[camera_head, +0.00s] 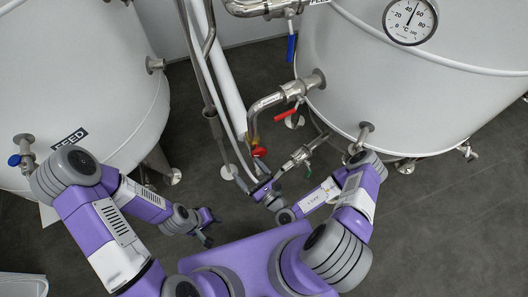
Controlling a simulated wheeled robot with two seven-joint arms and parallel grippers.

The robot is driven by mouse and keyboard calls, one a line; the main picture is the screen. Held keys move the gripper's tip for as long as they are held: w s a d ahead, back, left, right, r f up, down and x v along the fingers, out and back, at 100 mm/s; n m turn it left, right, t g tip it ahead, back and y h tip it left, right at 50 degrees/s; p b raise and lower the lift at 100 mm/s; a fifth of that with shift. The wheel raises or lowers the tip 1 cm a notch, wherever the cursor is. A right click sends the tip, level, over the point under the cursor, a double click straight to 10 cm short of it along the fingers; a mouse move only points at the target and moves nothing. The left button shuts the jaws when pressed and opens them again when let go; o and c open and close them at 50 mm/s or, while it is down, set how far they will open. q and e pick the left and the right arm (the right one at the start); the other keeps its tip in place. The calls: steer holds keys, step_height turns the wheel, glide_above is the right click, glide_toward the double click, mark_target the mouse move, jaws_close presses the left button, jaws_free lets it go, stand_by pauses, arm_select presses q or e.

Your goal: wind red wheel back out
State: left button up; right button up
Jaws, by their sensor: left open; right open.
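A small red wheel (259,152) sits at the lower end of a brass-coloured valve on the pipe between the two tanks. My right gripper (261,186) is open, below the red wheel and apart from it, close to the thin upright pipes. My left gripper (210,230) is open and empty, lower and to the left, over the floor. The fingertips of both grippers are small and partly hidden by their own arms.
A red lever (285,115) is on the pipe above the wheel, and a blue lever (291,47) hangs higher. A white left tank (85,60) and a right tank (400,90) with a dial gauge (410,20) flank the pipes. Dark floor (205,170) is open between them.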

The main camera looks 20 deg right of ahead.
mark_target(260, 155)
steer(key=d+f+m+h, duration=0.3)
steer(key=d+m+h, duration=0.1)
steer(key=d+h, duration=0.2)
steer(key=w+b, duration=0.2)
steer(key=w, duration=0.6)
steer(key=shift+f, duration=0.1)
steer(key=shift+s, duration=0.1)
steer(key=c, duration=0.9)
steer(key=shift+c, duration=0.2)
